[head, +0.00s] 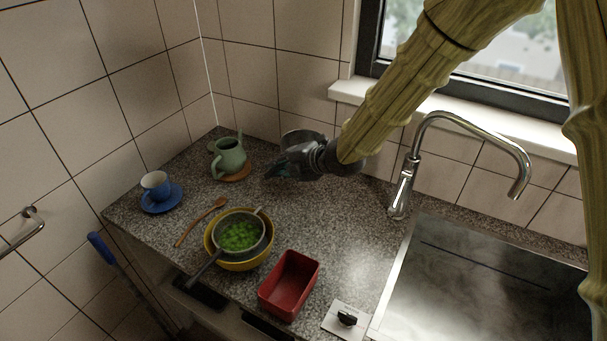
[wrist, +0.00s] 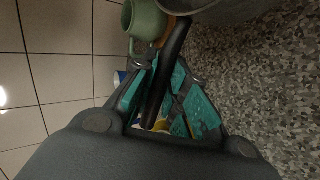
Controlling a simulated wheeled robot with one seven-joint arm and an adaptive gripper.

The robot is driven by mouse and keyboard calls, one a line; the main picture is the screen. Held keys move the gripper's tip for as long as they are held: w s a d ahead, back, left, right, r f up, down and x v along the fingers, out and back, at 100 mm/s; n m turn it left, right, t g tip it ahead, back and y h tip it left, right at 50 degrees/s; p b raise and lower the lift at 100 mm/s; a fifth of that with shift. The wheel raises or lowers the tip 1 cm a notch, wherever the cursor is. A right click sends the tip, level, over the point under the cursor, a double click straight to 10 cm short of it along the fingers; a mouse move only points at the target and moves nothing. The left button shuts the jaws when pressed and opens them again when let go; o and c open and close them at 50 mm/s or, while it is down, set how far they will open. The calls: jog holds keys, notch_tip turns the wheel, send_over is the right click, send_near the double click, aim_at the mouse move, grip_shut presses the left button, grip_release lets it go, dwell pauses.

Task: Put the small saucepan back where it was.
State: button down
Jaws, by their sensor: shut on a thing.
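The small saucepan (head: 301,136) is grey metal and stands out behind my gripper at the back of the counter in the head view. My gripper (head: 275,171) hides much of it. In the wrist view the pan's grey body (wrist: 218,8) is cut off at the top edge, and its dark handle runs down between the teal finger pads of my gripper (wrist: 165,85). My gripper is shut on that handle. I cannot tell whether the pan touches the counter.
A green jug (head: 229,155) on an orange-brown mat (head: 237,176) stands just left of my gripper. A blue cup (head: 155,184) on a saucer, a wooden spoon (head: 200,222), a yellow bowl (head: 243,266) bearing a strainer of green peas, and a red tin (head: 289,285) stand nearer. Tap (head: 402,190) and sink are right.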

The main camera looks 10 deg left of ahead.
jog(key=shift+a+f, duration=0.25)
jog(key=shift+f, duration=0.05)
jog(key=shift+f+p, duration=1.7)
jog(key=shift+f, duration=3)
jog(key=c, duration=1.4)
grip_release()
jog(key=shift+c, duration=0.2)
jog(key=b+v, duration=0.3)
jog(key=v, duration=0.9)
jog(key=shift+b, duration=0.35)
jog(key=shift+w, duration=0.1)
